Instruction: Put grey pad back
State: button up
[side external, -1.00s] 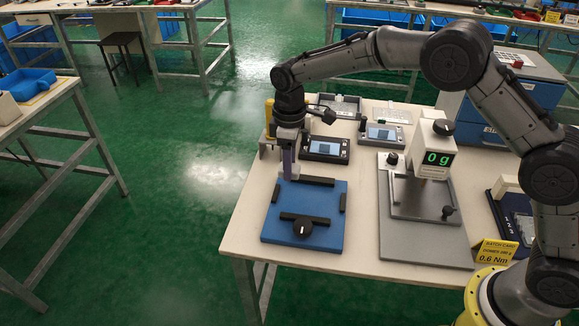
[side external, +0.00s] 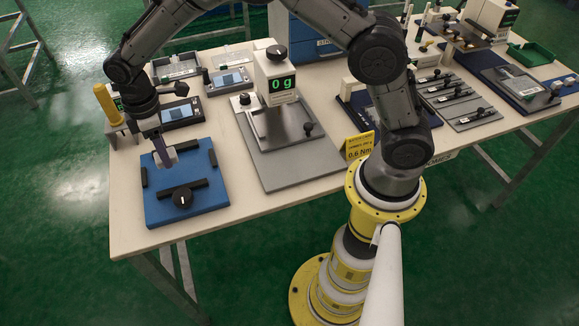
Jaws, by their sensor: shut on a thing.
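My gripper (side external: 166,158) points down over the back part of a blue fixture board (side external: 160,212). It is shut on a small light grey block (side external: 170,156), which I take to be the grey pad. I cannot tell whether the block touches the board. The board has black bars near its edges, a black bar (side external: 190,186) in front, and a black knob (side external: 182,198) with a white mark.
A yellow-handled tool (side external: 104,101) is at the left edge. A scale reading 0 g (side external: 275,75) stands right of the board. A tray (side external: 176,70) lies at the back.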

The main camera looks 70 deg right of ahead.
jog(key=s+d, duration=0.8)
jog(key=s, duration=0.5)
jog(key=r+m, duration=0.1)
jog(key=r, duration=0.1)
send_over(294, 169)
jog(key=shift+f, duration=3.9)
jog(key=o, duration=1.2)
jog(key=shift+f, duration=0.15)
